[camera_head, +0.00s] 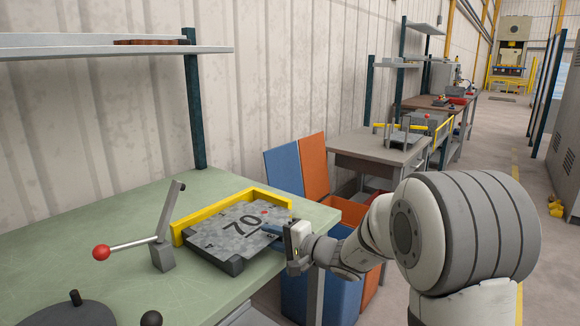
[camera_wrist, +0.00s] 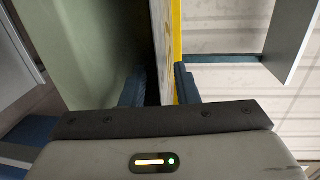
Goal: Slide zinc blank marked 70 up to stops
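The grey zinc blank (camera_head: 232,226), marked 70 in black, lies flat on the small bender on the green bench. The yellow stops (camera_head: 215,204) form a corner along its back and left sides; I cannot tell how wide any gap to them is. My gripper (camera_head: 274,231) is at the blank's right edge, with a blue finger over the top face. In the wrist view the two blue fingers (camera_wrist: 160,88) stand apart, one on each side of the blank's edge. The lower finger is hidden in the head view. The blank (camera_wrist: 162,35) shows edge-on, with yellow beside it.
The bender's lever with a red knob (camera_head: 102,252) sticks out to the left of the blank. A dark round object (camera_head: 66,312) is at the near left. Blue and orange bins (camera_head: 314,165) stand past the bench's right end. A shelf (camera_head: 90,50) hangs above the bench.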

